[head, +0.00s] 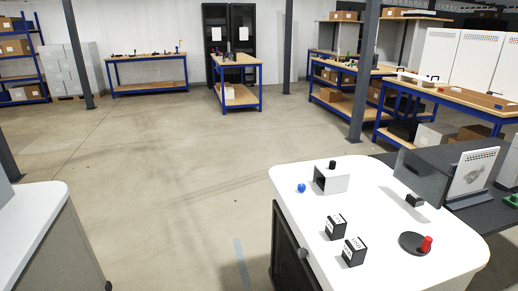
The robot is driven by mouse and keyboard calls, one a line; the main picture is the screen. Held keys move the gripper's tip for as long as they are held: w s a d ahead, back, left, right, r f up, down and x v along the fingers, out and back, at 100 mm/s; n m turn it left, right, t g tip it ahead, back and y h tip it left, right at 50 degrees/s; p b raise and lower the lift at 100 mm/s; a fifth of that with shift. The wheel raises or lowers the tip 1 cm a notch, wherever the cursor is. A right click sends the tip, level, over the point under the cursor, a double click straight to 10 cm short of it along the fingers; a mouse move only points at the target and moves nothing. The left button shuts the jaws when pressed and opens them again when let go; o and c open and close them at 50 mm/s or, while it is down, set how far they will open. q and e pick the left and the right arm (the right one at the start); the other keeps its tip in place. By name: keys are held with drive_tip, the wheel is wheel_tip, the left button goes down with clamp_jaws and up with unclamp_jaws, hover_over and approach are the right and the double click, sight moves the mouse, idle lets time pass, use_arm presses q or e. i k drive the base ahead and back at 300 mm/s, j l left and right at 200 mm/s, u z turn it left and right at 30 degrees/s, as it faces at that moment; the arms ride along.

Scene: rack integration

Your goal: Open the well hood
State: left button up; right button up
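A grey box-shaped unit (430,172) stands at the right, on a dark surface beside the white-topped counter. Its white panel (474,172) has rows of small holes along the top and slants. No part is clearly identifiable as the well hood; this unit may be it, and I cannot tell whether it is open or shut. Neither of my grippers is in view.
The white counter (375,222) holds a white-and-black box (331,180), a blue ball (301,188), two black-and-white boxes (336,227), a small dark block (414,200), and a red item (426,244) on a black disc. Workbenches stand farther back. The middle floor is clear.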

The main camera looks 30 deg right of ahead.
sight(338, 180)
drive_tip(key=i+j+z, duration=0.1)
drive_tip(key=i+z, duration=0.15)
drive_tip(key=z, duration=0.15)
drive_tip(key=i+j+z, duration=0.2)
drive_tip(key=z, duration=0.25)
drive_tip(key=i+j+z, duration=0.4)
drive_tip(key=j+z, duration=0.2)
drive_tip(key=z, duration=0.2)
drive_tip(key=i+j+z, duration=0.2)
drive_tip(key=j+z, duration=0.2)
